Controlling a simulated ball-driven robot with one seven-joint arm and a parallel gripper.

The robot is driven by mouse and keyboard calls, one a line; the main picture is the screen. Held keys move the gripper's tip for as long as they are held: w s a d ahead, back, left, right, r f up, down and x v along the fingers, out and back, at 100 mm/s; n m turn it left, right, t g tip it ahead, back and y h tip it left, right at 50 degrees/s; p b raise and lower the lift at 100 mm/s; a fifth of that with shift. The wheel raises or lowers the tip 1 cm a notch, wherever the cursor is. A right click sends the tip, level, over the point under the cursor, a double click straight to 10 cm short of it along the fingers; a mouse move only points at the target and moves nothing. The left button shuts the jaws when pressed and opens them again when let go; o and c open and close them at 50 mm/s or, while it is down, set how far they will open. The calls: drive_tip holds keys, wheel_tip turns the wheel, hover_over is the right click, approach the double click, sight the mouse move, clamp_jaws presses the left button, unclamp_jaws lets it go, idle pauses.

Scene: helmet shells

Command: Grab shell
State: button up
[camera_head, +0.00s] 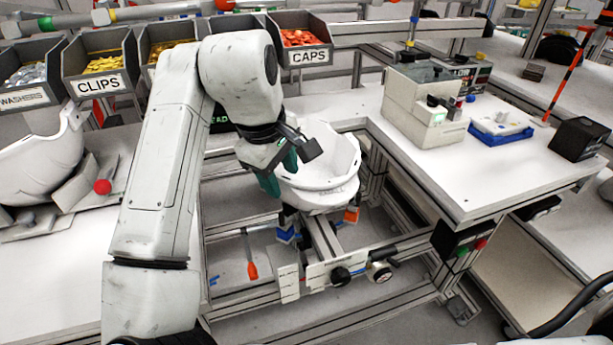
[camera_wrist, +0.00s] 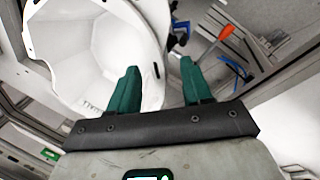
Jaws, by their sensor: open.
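A white helmet shell (camera_head: 325,168) sits open side up on a fixture in the middle of the head view. It also shows in the wrist view (camera_wrist: 85,45), filling the upper left. My gripper (camera_head: 280,172) is at the shell's left side, partly hidden by my arm. In the wrist view, my gripper (camera_wrist: 158,88) has its two green fingers spread apart. The left finger overlaps the shell's wall and rim, and the right finger is outside the shell. I cannot tell whether either finger touches the shell. Nothing is held between the fingers.
Another white shell (camera_head: 42,150) rests on a stand at the left. Bins marked CLIPS (camera_head: 100,83) and CAPS (camera_head: 305,57) line the back. A beige machine (camera_head: 425,105) and a blue tray (camera_head: 500,130) stand on the right bench. An orange-handled tool (camera_head: 252,270) is below the fixture.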

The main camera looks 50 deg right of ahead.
sight(284, 200)
drive_tip(key=x, duration=0.5)
drive_tip(key=shift+w+a, duration=0.1)
drive_tip(key=shift+w, duration=0.15)
clamp_jaws()
